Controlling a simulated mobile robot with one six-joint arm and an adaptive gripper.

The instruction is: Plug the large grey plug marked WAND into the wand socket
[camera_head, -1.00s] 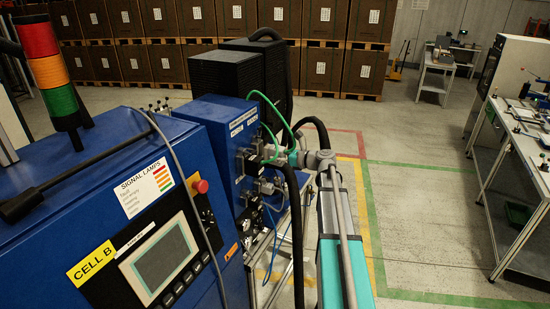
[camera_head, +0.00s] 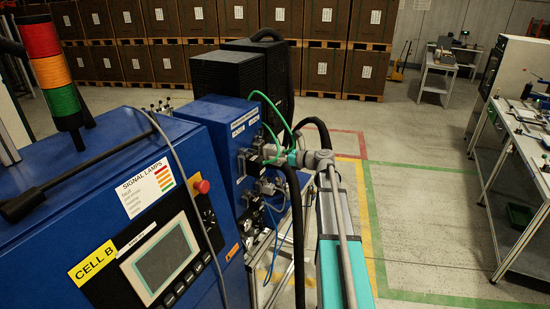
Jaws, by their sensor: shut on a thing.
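My gripper (camera_head: 280,159) is at the end of my arm, pointing left at the connector side of the blue pump unit (camera_head: 212,112). It is small in the picture and partly hidden by green hoses and a black hose. It is shut on a grey piece (camera_head: 256,151), which looks like the large grey plug; I cannot read a WAND mark. The piece is close against the unit's front face. The wand socket cannot be made out there, and I cannot tell whether plug and socket touch.
A blue cabinet marked CELL B (camera_head: 92,262) with a screen and a signal lamp tower (camera_head: 53,75) stands at left. A thick black hose (camera_head: 293,215) hangs beside my arm. Benches (camera_head: 520,135) stand at right. Crates (camera_head: 325,68) line the back. The floor between is clear.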

